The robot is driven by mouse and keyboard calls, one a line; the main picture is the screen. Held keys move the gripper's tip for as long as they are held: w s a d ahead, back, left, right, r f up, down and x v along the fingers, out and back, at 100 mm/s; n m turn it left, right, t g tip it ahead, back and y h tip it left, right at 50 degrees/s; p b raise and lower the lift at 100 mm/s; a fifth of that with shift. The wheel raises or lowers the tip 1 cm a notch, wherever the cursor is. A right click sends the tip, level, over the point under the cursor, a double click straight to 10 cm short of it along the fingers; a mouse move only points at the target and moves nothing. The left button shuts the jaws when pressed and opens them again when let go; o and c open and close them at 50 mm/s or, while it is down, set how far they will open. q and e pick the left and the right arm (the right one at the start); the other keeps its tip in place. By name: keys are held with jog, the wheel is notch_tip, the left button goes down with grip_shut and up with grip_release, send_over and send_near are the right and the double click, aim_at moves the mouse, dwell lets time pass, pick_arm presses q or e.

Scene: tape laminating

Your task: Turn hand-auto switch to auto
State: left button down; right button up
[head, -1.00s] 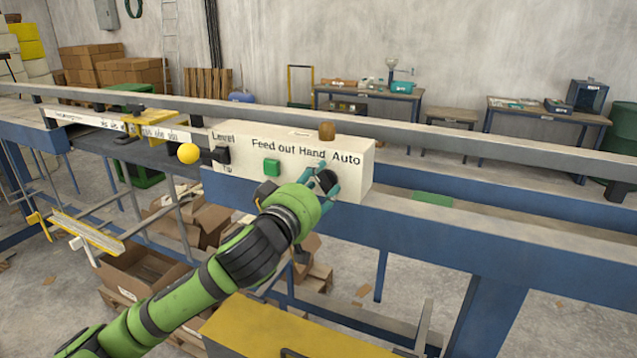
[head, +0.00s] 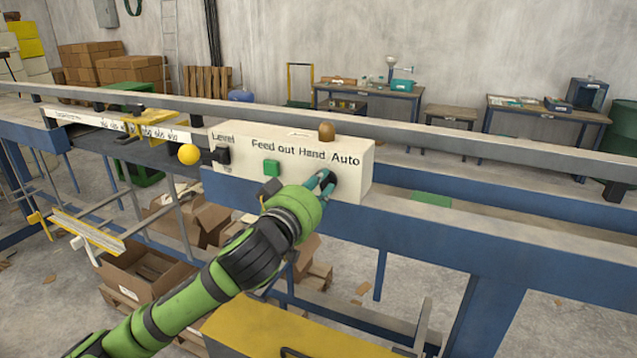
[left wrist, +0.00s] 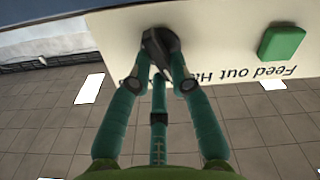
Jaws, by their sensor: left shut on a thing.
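The hand-auto switch (head: 329,181) is a black knob on the front of a cream control box (head: 355,178), under the printed words "Hand" and "Auto". My left gripper (head: 321,184) reaches it from below left, with its teal fingers closed around the knob. In the left wrist view the black knob (left wrist: 160,48) sits between the fingertips of my left gripper (left wrist: 160,80), and the box face appears upside down behind it. The fingers partly hide the knob in the head view, so its exact pointing direction is hard to tell. My right gripper is not in view.
A green button (head: 271,167) and a black lever (head: 221,156) with a yellow ball (head: 188,154) lie left of the switch. A grey rail (head: 450,135) runs behind the box, and a blue beam (head: 430,222) runs below it. A yellow surface (head: 290,330) is at the bottom.

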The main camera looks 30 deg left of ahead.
pick_arm(q)
jog(key=m+p, duration=0.1)
jog(key=m, duration=0.1)
jog(key=m+p, duration=0.1)
jog(key=m, duration=0.2)
jog(key=shift+d+m, duration=0.2)
jog(key=shift+m, duration=0.1)
jog(key=m, duration=0.2)
jog(key=m+p, duration=0.1)
jog(key=m, duration=0.2)
jog(key=shift+d+f+m+p, duration=0.1)
jog(key=shift+f+m+p, duration=0.2)
jog(key=shift+p, duration=0.1)
jog(key=c, duration=1.1)
grip_release()
jog(key=s, duration=0.7)
jog(key=shift+s+d, duration=0.2)
